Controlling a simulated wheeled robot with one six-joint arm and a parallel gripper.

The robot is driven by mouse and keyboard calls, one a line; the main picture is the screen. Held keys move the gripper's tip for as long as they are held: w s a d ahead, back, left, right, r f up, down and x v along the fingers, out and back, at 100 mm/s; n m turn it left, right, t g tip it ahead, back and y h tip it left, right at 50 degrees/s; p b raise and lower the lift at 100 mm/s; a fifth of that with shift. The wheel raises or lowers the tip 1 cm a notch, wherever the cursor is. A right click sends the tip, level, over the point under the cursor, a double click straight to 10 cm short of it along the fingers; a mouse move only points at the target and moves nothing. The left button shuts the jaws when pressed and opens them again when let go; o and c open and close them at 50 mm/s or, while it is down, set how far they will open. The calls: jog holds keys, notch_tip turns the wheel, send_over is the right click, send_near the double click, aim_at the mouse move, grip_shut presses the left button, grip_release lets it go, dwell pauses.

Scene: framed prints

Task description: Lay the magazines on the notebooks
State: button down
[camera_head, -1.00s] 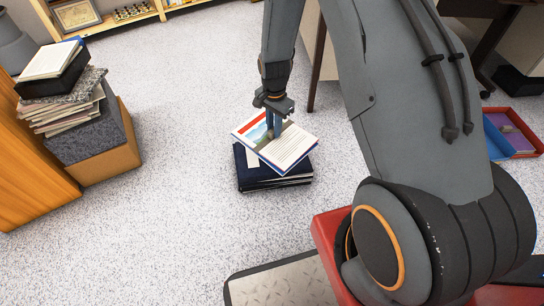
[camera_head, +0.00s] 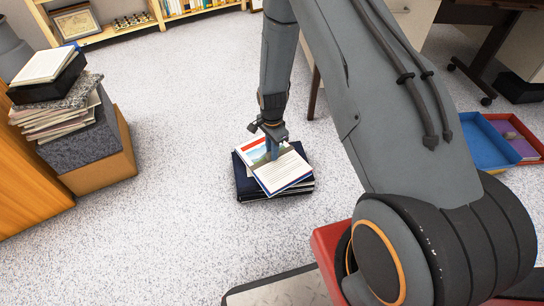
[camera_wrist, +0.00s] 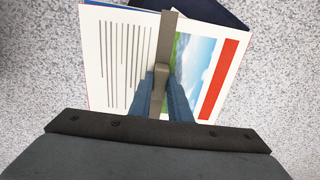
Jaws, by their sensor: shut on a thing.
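My gripper (camera_head: 272,152) points down and is shut on a magazine (camera_head: 284,173), which has printed text, a landscape picture and a red band. The magazine lies nearly flat over a stack of dark blue notebooks (camera_head: 244,190) on the floor, turned at an angle to them. I cannot tell whether it touches the top notebook. In the wrist view the gripper's fingers (camera_wrist: 168,92) meet at the middle of the magazine (camera_wrist: 110,62). The magazine hides most of the notebooks there; a dark corner (camera_wrist: 228,12) shows beyond it.
At left a pile of papers (camera_head: 50,117) and a black box (camera_head: 50,82) stand on a grey block (camera_head: 75,145). Blue and red trays (camera_head: 490,145) lie at right. A shelf (camera_head: 120,30) and desk are at the back. Speckled floor around the notebooks is clear.

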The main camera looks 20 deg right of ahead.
jog(key=shift+f+b, duration=0.3)
jog(key=shift+f, duration=0.7)
jog(key=shift+f, duration=0.1)
jog(key=c, duration=1.6)
grip_release()
jog(key=shift+c, duration=0.2)
